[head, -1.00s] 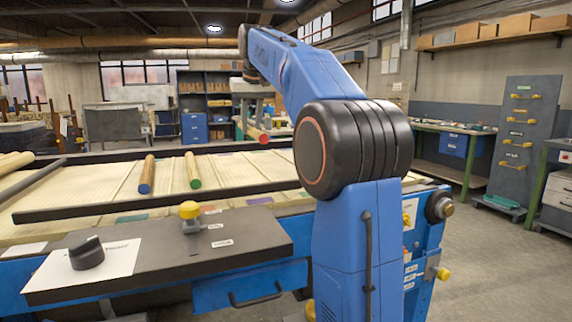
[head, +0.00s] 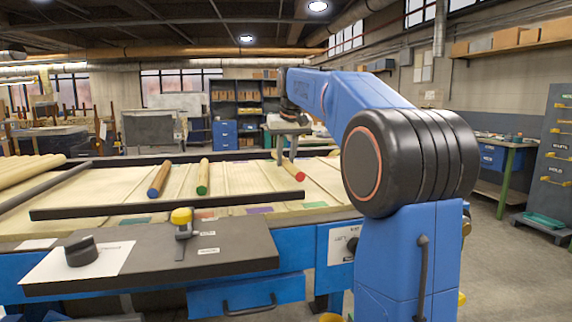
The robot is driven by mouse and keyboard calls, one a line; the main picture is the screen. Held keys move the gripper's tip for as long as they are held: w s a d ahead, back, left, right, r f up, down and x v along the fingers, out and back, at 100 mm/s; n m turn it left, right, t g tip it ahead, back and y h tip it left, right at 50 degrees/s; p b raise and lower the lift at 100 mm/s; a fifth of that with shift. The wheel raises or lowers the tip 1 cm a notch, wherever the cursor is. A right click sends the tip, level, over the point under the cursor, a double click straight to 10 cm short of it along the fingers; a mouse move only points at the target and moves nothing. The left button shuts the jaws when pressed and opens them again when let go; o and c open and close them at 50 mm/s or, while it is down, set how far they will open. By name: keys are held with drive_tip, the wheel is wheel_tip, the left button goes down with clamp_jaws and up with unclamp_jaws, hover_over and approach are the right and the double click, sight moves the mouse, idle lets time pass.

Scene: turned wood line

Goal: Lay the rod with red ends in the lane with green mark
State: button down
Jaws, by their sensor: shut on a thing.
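The rod with red ends (head: 292,169) is in my gripper (head: 288,156), low over the pale lane bed (head: 230,182). Its near red end points toward me and to the right; its far end is hidden behind the gripper. I cannot tell whether the rod touches the bed. Two green-looking marks show at the bed's near edge: one at left (head: 135,221) and one farther right (head: 315,204). I cannot tell their exact shades apart.
A blue-ended rod (head: 158,180) and a green-ended rod (head: 202,177) lie on the bed left of my gripper. A purple mark (head: 258,210) lies between the green-looking marks. A dark rail (head: 130,209) crosses the near side. A control panel (head: 225,250) stands in front.

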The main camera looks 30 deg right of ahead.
drive_tip(key=shift+f, duration=0.9)
drive_tip(key=shift+f, duration=0.15)
drive_tip(key=c, duration=1.5)
unclamp_jaws()
drive_tip(key=v, duration=1.2)
